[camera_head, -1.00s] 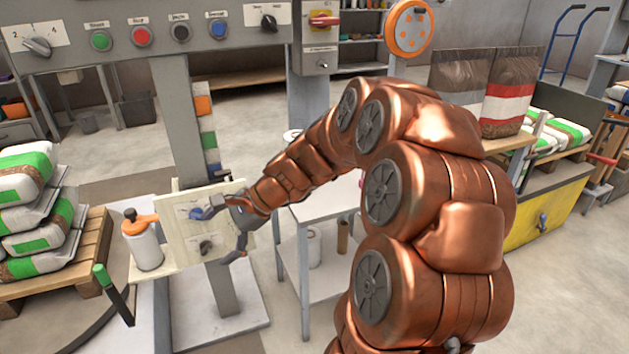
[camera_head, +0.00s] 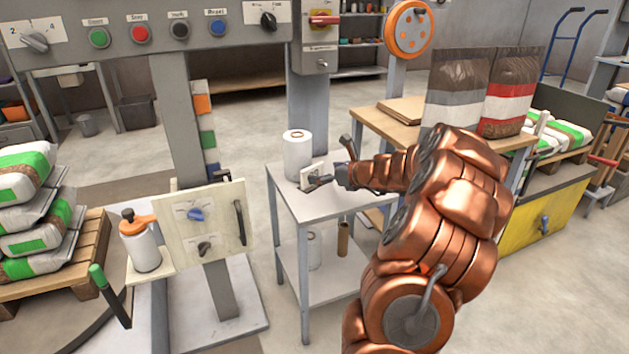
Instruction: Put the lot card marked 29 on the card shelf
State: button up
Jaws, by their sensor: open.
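A small white card-like piece (camera_head: 307,176) shows at the white side table, just in front of a white roll (camera_head: 297,152). Any number on it is too small to read, so I cannot tell whether it is the lot card marked 29. My gripper (camera_head: 334,165) is open above the table top, with its fingers just right of the white piece. I see no grip on it, and whether a finger touches it is unclear. I cannot pick out the card shelf with certainty.
The side table (camera_head: 345,197) has a lower shelf with rolls. Left of it stand a cream panel (camera_head: 215,222) with knobs and a handle, and an orange-topped canister (camera_head: 141,241). A wooden table (camera_head: 405,128) and filled bags (camera_head: 508,90) are behind my arm.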

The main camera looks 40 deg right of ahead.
aim_at(314, 171)
jog(key=shift+b+x, duration=1)
jog(key=shift+x, duration=1.7)
jog(key=shift+r, duration=0.1)
jog(key=c, duration=0.9)
